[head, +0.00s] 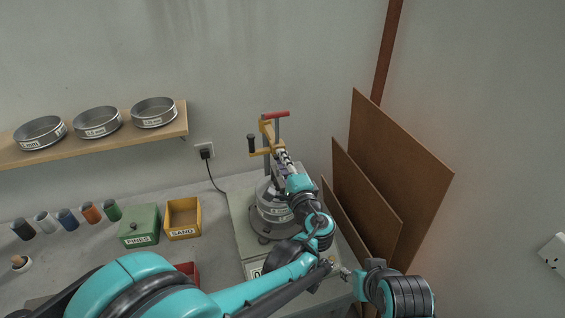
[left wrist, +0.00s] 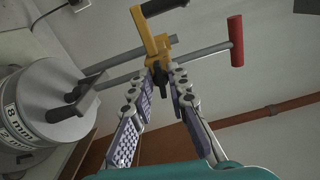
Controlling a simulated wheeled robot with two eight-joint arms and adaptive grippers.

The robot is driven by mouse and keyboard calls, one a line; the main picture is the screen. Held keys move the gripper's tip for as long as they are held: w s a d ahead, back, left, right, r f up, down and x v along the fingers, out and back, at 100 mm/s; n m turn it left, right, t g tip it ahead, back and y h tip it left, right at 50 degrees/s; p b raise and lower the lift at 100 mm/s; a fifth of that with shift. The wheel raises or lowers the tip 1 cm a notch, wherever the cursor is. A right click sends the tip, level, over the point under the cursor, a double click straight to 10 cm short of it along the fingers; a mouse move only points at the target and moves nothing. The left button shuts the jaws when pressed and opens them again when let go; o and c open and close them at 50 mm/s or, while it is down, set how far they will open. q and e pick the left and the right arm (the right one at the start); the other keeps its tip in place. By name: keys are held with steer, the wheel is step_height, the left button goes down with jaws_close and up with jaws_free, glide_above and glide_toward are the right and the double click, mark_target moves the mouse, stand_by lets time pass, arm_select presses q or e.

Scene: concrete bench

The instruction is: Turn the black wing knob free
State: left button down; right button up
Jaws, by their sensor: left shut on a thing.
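The black wing knob (left wrist: 157,92) shows in the left wrist view as a small dark piece below the yellow clamp block (left wrist: 157,42), between my fingertips. My left gripper (left wrist: 162,78) is shut on it, with its fingertips covering part of it. In the head view my left gripper (head: 280,157) reaches up to the yellow clamp (head: 266,132) above the sieve shaker (head: 270,208). The clamp sits on the shaker's grey rods and has a black handle (head: 251,144) and a red handle (head: 276,115). My right gripper (head: 340,270) is small and unclear at the lower right.
A green FINES box (head: 139,226) and a yellow SAND box (head: 182,218) stand left of the shaker, with several coloured cylinders further left. Sieves rest on a wall shelf (head: 100,140). Brown boards (head: 395,150) lean close on the right.

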arm_select(q)
steer(key=shift+w+n, duration=0.1)
steer(key=shift+n, duration=0.5)
steer(key=shift+r, duration=0.1)
steer(key=c, duration=1.6)
jaws_free()
steer(key=shift+o, duration=0.6)
steer(key=shift+w+a, duration=0.1)
steer(key=shift+w, duration=0.05)
steer(key=v, duration=0.7)
steer(key=shift+s, duration=0.2)
